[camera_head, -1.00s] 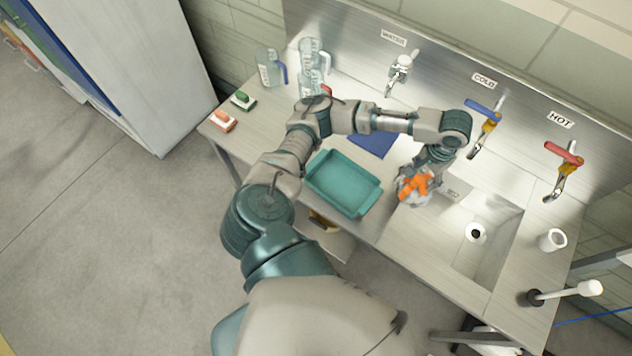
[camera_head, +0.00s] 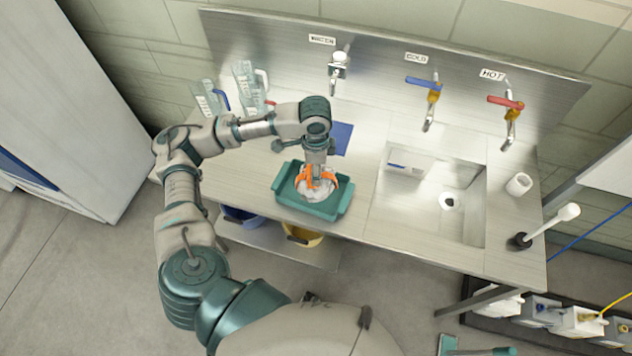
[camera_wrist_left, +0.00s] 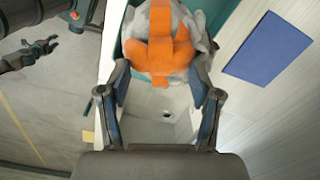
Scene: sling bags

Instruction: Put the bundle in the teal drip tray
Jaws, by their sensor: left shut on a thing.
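The bundle (camera_head: 318,193) is a grey-white wrapped lump with orange straps. My left gripper (camera_head: 317,171) is shut on it, pointing down from above. The teal drip tray (camera_head: 332,212) stands at the counter's front edge, and the bundle is within its rim in the head view. I cannot tell whether the bundle touches the tray floor. In the left wrist view the bundle (camera_wrist_left: 160,48) sits at the fingertips (camera_wrist_left: 163,75), its orange straps crossing on top. A teal strip of the tray (camera_wrist_left: 125,22) shows beside it.
A blue mat (camera_head: 343,135) lies behind the tray. The sink (camera_head: 465,215) is to the right, with taps on the back wall. Clear jugs (camera_head: 248,88) stand at the back left. A white cup (camera_head: 519,184) and a brush (camera_head: 545,226) are at the far right.

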